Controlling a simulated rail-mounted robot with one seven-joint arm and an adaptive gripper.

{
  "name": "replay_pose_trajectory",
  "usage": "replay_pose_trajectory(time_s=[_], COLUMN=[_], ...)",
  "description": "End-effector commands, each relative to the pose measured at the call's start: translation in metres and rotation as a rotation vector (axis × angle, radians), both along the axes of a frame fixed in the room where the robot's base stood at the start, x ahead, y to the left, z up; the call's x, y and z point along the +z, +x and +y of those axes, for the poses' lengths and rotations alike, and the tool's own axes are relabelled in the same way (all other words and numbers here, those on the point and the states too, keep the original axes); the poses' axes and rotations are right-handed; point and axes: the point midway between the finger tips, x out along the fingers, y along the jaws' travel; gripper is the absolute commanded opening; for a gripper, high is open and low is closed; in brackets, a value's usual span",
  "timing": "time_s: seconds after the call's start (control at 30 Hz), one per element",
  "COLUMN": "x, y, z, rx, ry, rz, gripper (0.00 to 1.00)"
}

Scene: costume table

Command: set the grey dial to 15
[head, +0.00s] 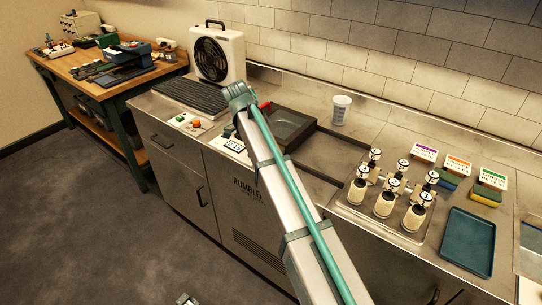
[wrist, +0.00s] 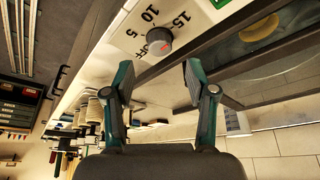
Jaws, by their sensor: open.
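The grey dial (wrist: 159,41) is a round knob on a pale panel (wrist: 122,38) in the wrist view, with the marks 5, 10, 15 and OFF around it. A small red mark shows on the knob, but I cannot tell exactly which number it points at. My gripper (wrist: 157,72) is open and empty. Its two fingertips lie just below the dial in the wrist picture, one to each side, apart from it. In the head view a white panel (head: 232,145) shows on the counter front beside my arm. The dial and my gripper cannot be made out there.
A dark square-topped unit (head: 283,127) sits in the counter behind my arm. A panel with green and red buttons (head: 188,123) is to the left.

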Motion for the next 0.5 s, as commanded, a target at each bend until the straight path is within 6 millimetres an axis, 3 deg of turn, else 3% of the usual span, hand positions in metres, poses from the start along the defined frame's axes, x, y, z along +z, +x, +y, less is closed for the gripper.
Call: replay_pose_trajectory(time_s=[0.2, 0.5], x=[0.039, 0.061], y=[-0.002, -0.005], z=[0.016, 0.025], rx=[0.001, 0.0], ry=[0.0, 0.0], rz=[-0.002, 0.0], gripper=[0.56, 0.56])
